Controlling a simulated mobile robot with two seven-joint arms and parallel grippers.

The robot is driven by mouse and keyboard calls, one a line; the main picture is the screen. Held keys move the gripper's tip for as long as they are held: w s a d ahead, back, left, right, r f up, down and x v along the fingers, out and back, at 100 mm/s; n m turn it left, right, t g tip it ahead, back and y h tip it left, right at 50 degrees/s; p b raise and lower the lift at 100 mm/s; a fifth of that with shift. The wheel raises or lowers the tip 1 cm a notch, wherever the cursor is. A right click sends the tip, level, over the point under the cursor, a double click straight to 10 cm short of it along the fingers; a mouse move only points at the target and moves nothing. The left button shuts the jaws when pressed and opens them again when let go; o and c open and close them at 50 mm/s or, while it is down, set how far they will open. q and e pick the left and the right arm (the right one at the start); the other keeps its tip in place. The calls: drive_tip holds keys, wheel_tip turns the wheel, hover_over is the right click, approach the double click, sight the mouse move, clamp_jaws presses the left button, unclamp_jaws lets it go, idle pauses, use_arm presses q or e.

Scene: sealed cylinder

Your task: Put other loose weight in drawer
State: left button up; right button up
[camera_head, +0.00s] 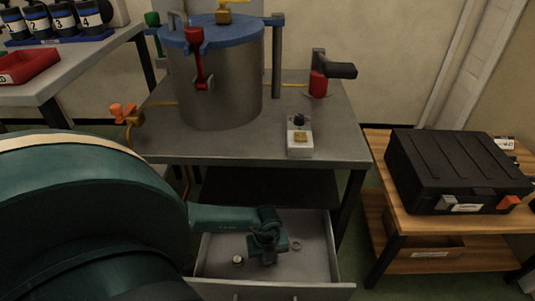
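The drawer (318,268) under the metal table is pulled open, with its front edge at the bottom of the head view. A small round metal piece (238,260), perhaps a weight, lies on the drawer floor at the left. A small ring-like piece (296,245) lies at the right of my gripper. My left gripper (266,258) points down into the drawer area between these two pieces. Its fingertips are too small and dark to show whether they are open or hold anything. My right gripper is not in view.
A large steel cylinder with a blue lid (215,80) stands on the metal table (330,140), with a small box device (299,136) near its front. A black case (455,170) sits on a wooden shelf at the right. A red tray (28,66) and numbered canisters (62,20) are upper left.

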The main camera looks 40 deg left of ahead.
use_arm(q)
drive_tip(key=o, duration=1)
drive_tip(key=shift+c, duration=0.2)
drive_tip(key=shift+r, duration=0.2)
wheel_tip(320, 180, up, 4)
drive_tip(key=p, duration=0.2)
drive_tip(key=shift+r+p, duration=0.25)
drive_tip(key=shift+p, duration=0.1)
wheel_tip(320, 180, up, 7)
drive_tip(key=p, duration=0.2)
drive_tip(key=shift+r+p, duration=0.15)
drive_tip(key=shift+p, duration=0.15)
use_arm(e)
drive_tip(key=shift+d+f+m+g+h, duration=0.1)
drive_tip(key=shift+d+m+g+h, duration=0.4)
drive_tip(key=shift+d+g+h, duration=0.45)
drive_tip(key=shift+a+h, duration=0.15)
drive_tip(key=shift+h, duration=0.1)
